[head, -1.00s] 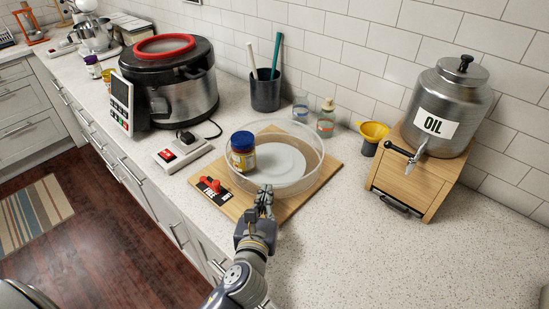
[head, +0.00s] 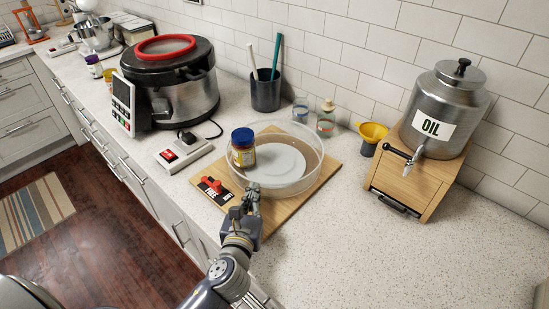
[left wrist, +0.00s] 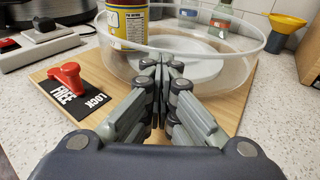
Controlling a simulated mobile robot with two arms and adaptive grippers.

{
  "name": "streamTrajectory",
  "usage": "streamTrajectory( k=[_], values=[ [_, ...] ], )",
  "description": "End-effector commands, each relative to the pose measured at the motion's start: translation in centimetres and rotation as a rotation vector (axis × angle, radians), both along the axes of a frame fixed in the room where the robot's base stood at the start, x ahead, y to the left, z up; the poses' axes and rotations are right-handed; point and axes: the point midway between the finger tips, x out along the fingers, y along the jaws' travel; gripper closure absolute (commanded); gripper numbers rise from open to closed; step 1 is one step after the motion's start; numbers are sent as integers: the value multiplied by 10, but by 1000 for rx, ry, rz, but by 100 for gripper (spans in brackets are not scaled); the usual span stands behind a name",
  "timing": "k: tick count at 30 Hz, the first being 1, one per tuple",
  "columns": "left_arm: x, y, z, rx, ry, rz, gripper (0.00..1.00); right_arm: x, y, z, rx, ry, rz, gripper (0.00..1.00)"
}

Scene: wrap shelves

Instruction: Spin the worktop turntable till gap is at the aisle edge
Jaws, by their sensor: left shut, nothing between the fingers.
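The turntable (head: 309,178) is a round tray with a clear wall, set on a wooden board (head: 324,182). A pale disc (head: 283,163) lies at its middle. A blue-lidded jar (head: 243,150) stands inside at the left; it also shows in the left wrist view (left wrist: 127,22). I cannot make out the gap in the wall. A red lever (head: 210,184) sits by a black FREE/LOCK plate (left wrist: 80,100), next to the word FREE. My left gripper (head: 253,188) is shut and empty, its tips at the tray's front wall (left wrist: 162,58). Contact is unclear. My right gripper is not in view.
A switch box (head: 182,155) and a large cooker (head: 170,85) stand left. A utensil cup (head: 265,92) and small bottles (head: 326,118) are behind. A yellow funnel (head: 373,132) and an oil dispenser (head: 440,110) stand right. The front right worktop is clear.

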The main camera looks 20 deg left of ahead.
Motion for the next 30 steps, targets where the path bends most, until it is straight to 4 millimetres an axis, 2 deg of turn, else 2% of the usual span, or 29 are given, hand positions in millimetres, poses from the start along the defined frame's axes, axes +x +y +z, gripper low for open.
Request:
streamTrajectory(
  k=[14,25,30],
  values=[
    [0,5,1,1,-3,0,100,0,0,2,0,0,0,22],
    [0,25,2,3,-3,0,100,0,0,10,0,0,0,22],
    [0,27,1,0,-2,0,100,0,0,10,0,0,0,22]
  ],
)
